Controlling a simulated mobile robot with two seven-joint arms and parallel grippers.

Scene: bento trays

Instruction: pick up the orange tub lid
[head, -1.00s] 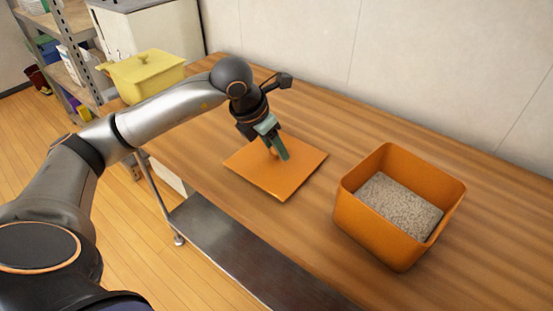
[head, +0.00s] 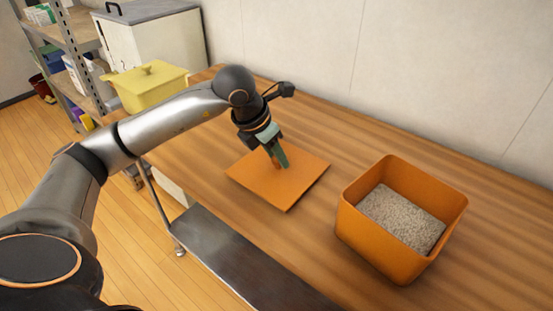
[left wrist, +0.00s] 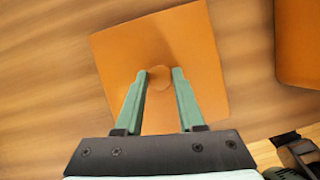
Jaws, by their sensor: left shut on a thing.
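The orange tub lid (head: 290,187) is a flat square that looks to lie on the wooden table, left of the orange tub (head: 362,234). My left gripper (head: 277,166) reaches down to the middle of the lid. In the left wrist view its two green fingers (left wrist: 161,78) are on either side of the lid's small round knob, shut on it. The lid (left wrist: 190,45) fills the middle of that view. The tub is open and has a speckled grey block (head: 402,217) inside. My right gripper is not in view.
A yellow lidded pot (head: 150,88) stands at the table's far left end, behind my left arm. A wall runs along the back of the table (head: 215,215). A metal shelf unit (head: 82,60) and a white cabinet (head: 150,45) stand at the far left.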

